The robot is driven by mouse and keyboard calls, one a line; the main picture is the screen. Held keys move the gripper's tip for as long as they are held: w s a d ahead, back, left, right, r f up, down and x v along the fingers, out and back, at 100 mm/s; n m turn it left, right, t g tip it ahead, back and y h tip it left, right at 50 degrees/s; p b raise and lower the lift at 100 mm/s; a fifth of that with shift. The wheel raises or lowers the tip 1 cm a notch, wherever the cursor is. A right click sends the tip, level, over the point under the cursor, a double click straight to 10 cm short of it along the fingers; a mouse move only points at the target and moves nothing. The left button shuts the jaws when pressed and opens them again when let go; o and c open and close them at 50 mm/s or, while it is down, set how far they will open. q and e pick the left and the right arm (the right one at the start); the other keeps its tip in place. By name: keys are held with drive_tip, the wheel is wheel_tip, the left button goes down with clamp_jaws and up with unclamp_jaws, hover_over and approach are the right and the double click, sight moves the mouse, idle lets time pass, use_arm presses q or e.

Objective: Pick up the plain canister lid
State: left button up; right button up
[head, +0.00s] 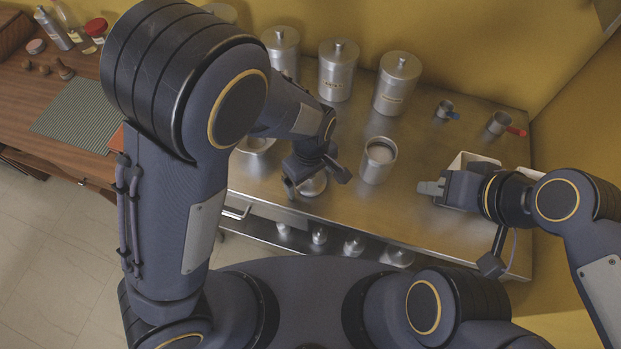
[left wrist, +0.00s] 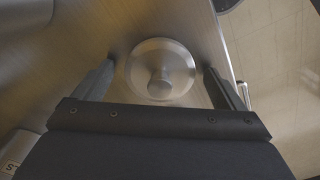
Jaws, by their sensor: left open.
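The plain canister lid (head: 314,187) is a round steel disc with a knob, lying on the steel counter near its front edge. In the left wrist view the lid (left wrist: 158,58) sits between my fingers, its knob facing the camera. My left gripper (head: 312,177) is open above the lid, one finger on each side; I cannot tell whether either finger touches it. An open steel canister (head: 375,171) without a lid stands to the right of the lid. My right gripper (head: 432,188) is at the right of the counter, beside a pale container; its jaw gap is unclear.
Lidded steel canisters (head: 337,75) stand along the back wall. Two small cups, one with a blue handle (head: 453,116) and one with a red handle (head: 516,130), lie at the back right. The pale container (head: 474,158) is partly hidden. A wooden table (head: 30,90) is at the left.

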use_arm(q)
drive_tip(key=c, duration=1.1)
drive_tip(key=shift+r, duration=0.15)
